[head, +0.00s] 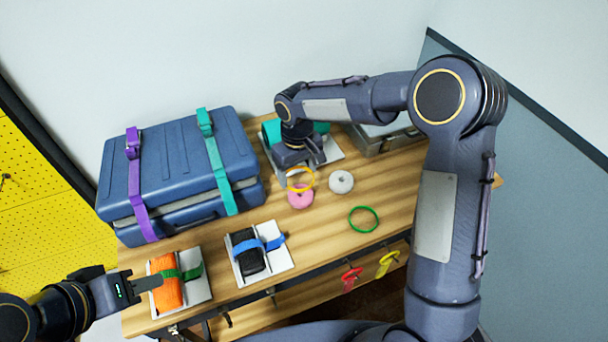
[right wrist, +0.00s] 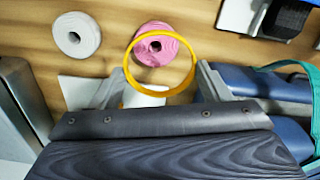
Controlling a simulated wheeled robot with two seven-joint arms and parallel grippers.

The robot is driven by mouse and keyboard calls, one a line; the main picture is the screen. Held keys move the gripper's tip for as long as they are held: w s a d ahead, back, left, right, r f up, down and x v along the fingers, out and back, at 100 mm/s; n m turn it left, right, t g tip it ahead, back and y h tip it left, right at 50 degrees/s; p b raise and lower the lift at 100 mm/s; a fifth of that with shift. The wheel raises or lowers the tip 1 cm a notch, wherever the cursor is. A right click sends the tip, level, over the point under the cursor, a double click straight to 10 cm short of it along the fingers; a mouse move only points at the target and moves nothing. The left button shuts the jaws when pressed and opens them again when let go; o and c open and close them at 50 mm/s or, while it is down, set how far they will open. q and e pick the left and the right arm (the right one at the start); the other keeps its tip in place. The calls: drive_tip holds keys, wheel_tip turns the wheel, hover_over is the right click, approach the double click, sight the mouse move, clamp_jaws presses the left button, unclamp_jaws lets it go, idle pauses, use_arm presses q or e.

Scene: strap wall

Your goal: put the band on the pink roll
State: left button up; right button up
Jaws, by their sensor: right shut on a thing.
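The yellow-orange band (head: 299,171) is held at my right gripper (head: 301,167), above the wooden bench. In the right wrist view the band (right wrist: 126,62) is an open ring at my right gripper (right wrist: 160,88). The pink roll (head: 301,202) lies on the bench just below the band in the head view. In the right wrist view the band's far part crosses in front of the pink roll (right wrist: 165,31); it looks apart from the roll, not around it. My left gripper (head: 148,284) is beside the orange bundle; its finger gap is not clear.
A white roll (head: 341,182) and a green ring (head: 363,219) lie right of the pink roll. A strapped blue suitcase (head: 170,170) stands left. The orange bundle (head: 167,289) and a black bundle (head: 247,257) sit on trays in front. Red and yellow-green clips (head: 387,264) hang at the front edge.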

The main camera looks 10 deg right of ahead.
drive_tip(key=shift+w+d+f, duration=0.3)
drive_tip(key=shift+w, duration=0.05)
drive_tip(key=shift+a+f+b, duration=0.1)
drive_tip(key=shift+f+b, duration=0.2)
drive_tip(key=shift+b, duration=0.05)
drive_tip(key=shift+f+b, duration=1.3)
drive_tip(key=shift+f, duration=0.65)
drive_tip(key=shift+f+b, duration=0.35)
drive_tip(key=shift+f, duration=0.05)
drive_tip(key=shift+f+b, duration=1.1)
drive_tip(key=shift+f, duration=0.1)
idle(0.6)
drive_tip(key=o, duration=1)
drive_tip(key=shift+r, duration=0.1)
